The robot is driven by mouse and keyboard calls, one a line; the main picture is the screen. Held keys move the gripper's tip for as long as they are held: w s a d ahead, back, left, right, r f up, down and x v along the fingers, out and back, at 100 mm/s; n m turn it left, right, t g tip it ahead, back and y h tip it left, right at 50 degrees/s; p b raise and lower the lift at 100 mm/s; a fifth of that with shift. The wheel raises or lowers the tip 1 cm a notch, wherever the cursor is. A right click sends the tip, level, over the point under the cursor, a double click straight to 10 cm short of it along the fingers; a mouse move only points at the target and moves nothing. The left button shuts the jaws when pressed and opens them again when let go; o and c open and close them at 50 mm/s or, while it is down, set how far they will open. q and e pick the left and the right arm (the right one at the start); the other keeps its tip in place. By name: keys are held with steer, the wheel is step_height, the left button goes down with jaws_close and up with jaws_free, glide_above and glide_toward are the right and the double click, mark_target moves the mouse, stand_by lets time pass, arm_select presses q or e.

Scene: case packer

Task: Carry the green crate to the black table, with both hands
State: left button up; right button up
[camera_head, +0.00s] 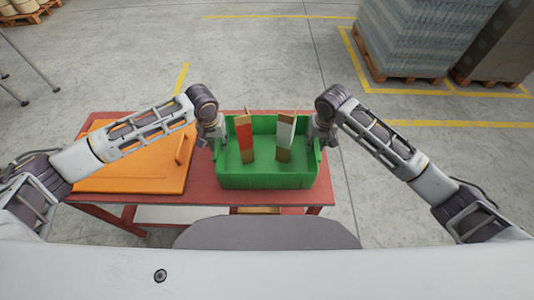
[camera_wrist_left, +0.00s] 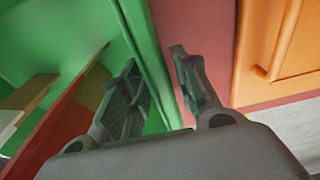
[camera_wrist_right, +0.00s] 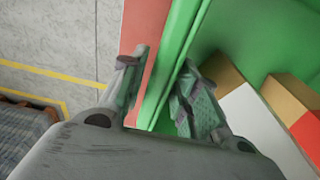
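The green crate (camera_head: 266,181) stands upright on the right part of a red table (camera_head: 200,188). Two tall boxes lean inside it, one red and tan (camera_head: 244,137), one white and tan (camera_head: 285,135). My left gripper (camera_head: 219,138) is at the crate's left wall. In the left wrist view (camera_wrist_left: 157,72) its fingers are apart, one inside and one outside the wall. My right gripper (camera_head: 316,137) is at the right wall. In the right wrist view (camera_wrist_right: 156,82) its fingers also straddle the wall with a gap between them. I see no black table.
An orange panel with a handle (camera_head: 130,165) lies on the table left of the crate. A wrapped pallet stack (camera_head: 415,40) stands at the back right, and another pallet (camera_head: 25,15) at the back left. The concrete floor behind the table is clear.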

arm_select(q)
jaws_close()
arm_select(e)
jaws_close()
arm_select(q)
steer(key=shift+w+r, duration=0.1)
steer(key=shift+r, duration=0.1)
arm_select(e)
steer(key=shift+w+r, duration=0.1)
steer(key=shift+r, duration=0.15)
